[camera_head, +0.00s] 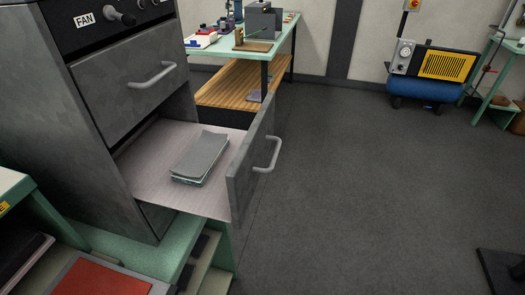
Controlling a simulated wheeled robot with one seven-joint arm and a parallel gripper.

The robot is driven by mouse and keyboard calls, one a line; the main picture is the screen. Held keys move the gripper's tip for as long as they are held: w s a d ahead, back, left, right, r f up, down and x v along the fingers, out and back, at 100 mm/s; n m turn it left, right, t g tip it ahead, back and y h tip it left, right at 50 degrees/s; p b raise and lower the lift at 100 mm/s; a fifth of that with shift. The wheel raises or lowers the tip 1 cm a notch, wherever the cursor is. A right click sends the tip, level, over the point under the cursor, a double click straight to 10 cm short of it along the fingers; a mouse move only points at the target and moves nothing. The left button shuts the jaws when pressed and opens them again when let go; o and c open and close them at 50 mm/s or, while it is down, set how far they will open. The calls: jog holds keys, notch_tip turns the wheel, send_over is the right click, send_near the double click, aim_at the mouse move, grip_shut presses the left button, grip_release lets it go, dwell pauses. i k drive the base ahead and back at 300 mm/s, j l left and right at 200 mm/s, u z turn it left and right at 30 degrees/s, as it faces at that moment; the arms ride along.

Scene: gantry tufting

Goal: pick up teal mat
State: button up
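A small stack of flat pads (200,158) lies in the open lower drawer (150,165) of a dark grey cabinet. Its top pad is grey. A thin greenish, teal-looking layer shows along its lower edge, under the grey. I cannot make out any separate mat that is clearly teal on its top face. My gripper is not in view.
The open drawer's front (238,175) with its handle juts out over the floor. Below left, a red mat (98,282) lies in a tray. A green workbench (275,38) stands behind, and a blue compressor tank (425,88) at the back. The floor (370,180) is clear.

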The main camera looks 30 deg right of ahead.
aim_at(196, 166)
jog(key=j+z, duration=0.25)
jog(key=j, duration=0.2)
jog(key=k+j+z, duration=0.2)
jog(key=j, duration=0.25)
jog(key=j+z, duration=0.25)
jog(key=j, duration=0.2)
jog(key=k, duration=0.05)
